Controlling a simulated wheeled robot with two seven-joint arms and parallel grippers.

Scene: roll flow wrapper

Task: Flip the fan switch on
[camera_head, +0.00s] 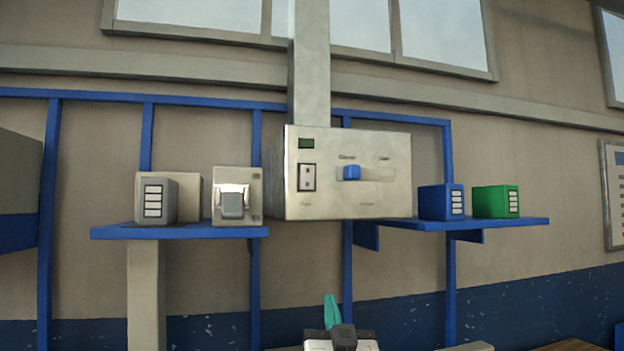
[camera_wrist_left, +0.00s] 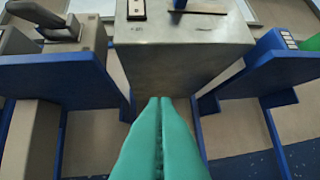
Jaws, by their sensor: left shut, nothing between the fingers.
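A grey control box (camera_head: 347,172) hangs on a post at the centre, with a small rocker switch (camera_head: 306,177) below a dark green indicator. To its right is a slot with a blue slider (camera_head: 351,172) near the left end. A smaller switch unit (camera_head: 237,196) with a grey lever stands on the left shelf. Labels are too blurred to tell which is the fan switch. My left gripper (camera_head: 332,299), with teal fingers, is low, below the control box. In the left wrist view its fingers (camera_wrist_left: 160,100) are shut and empty, pointing at the box's underside (camera_wrist_left: 180,70).
A blue left shelf (camera_head: 180,231) also holds a grey block (camera_head: 157,199). The right shelf (camera_head: 470,224) holds a blue block (camera_head: 441,202) and a green block (camera_head: 495,201). Blue rails run behind. Open space lies below the control box between the shelves.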

